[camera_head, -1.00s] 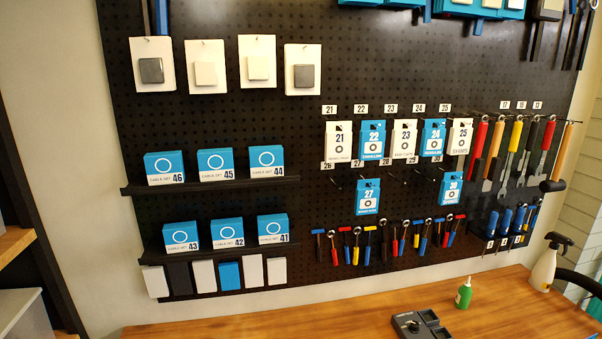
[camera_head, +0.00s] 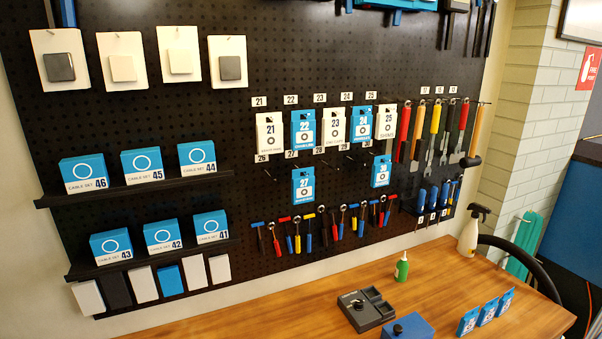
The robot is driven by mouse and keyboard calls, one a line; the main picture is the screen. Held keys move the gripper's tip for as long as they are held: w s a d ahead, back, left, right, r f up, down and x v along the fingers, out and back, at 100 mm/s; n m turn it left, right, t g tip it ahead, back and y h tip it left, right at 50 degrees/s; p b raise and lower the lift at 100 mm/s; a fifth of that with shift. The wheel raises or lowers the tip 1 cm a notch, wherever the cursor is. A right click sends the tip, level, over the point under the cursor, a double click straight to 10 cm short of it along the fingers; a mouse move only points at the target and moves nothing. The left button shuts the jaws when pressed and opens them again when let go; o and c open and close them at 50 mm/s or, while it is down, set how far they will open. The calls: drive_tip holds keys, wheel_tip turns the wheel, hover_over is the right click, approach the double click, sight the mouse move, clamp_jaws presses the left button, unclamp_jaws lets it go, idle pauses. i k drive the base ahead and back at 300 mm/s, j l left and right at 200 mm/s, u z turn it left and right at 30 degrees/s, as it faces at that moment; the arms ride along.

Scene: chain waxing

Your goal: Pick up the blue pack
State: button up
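Several blue things could be the blue pack, and I cannot tell which is meant. Blue hanging packs 22 (camera_head: 303,134), 24 (camera_head: 361,125) and 27 (camera_head: 303,187) are on hooks on the black pegboard. Another blue pack (camera_head: 381,171) hangs to the right of 27. Blue and white upright packs stand in a row on the wooden table at the lower right; the nearest is the left one (camera_head: 468,322). Blue cable set boxes, such as 46 (camera_head: 83,174), sit on two black shelves at left. My gripper is not in view.
The wooden table (camera_head: 270,325) holds a black tray device (camera_head: 366,309), a blue box (camera_head: 408,328) cut by the lower edge, a green bottle (camera_head: 402,267) and a white spray bottle (camera_head: 470,232). A black chair (camera_head: 535,268) stands at the right. Tools hang on the pegboard (camera_head: 290,70).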

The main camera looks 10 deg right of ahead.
sight(487, 314)
drive_tip(key=z, duration=1.55)
drive_tip(key=l+u, duration=0.45)
drive_tip(key=l, duration=0.5)
drive_tip(key=k+l+u, duration=0.1)
drive_tip(key=l+u, duration=0.4)
drive_tip(key=l, duration=0.4)
